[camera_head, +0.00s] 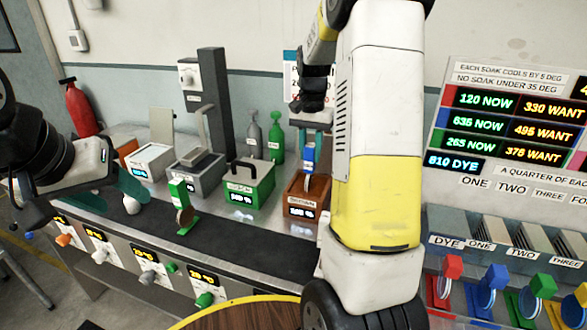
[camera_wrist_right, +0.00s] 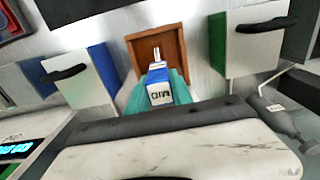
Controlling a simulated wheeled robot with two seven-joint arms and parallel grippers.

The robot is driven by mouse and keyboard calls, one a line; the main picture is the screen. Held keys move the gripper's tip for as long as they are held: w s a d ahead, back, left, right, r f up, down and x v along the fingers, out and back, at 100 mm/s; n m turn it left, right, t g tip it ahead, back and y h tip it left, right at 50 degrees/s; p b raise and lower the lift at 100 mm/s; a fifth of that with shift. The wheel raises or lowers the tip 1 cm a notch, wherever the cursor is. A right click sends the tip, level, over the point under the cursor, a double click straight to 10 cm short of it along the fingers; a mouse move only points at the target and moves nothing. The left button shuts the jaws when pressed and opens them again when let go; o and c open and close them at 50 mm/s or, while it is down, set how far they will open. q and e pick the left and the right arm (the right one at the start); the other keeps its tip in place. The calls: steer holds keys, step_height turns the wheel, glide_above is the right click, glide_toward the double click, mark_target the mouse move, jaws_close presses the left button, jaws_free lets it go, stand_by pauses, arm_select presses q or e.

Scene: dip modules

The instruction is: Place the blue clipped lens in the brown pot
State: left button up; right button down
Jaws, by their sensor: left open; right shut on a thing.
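The blue clipped lens (camera_head: 309,157) hangs from my right gripper (camera_head: 312,138), its blue clip between the teal fingers. The brown pot (camera_head: 298,212) is just below it, partly hidden behind my right arm. In the right wrist view, the clip (camera_wrist_right: 158,88) shows a white label between the fingers (camera_wrist_right: 157,96), and the brown pot (camera_wrist_right: 136,52) lies beyond it. The clip is above the pot's rim; how far the lens reaches inside is unclear. My left gripper (camera_head: 127,190) is open and empty over the counter's left side.
A green pot (camera_head: 240,197), a grey pot (camera_head: 193,180) and a white pot (camera_head: 148,163) stand left of the brown one. A green clipped lens (camera_head: 181,197) stands on the dark counter mat (camera_head: 235,244). Several clipped lenses stand near the dye slots (camera_head: 490,243) at right.

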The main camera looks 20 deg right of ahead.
mark_target(310, 169)
steer(key=shift+f, duration=2.7)
steer(key=shift+f, duration=0.15)
steer(key=c, duration=1.1)
jaws_free()
steer(key=shift+c, duration=0.2)
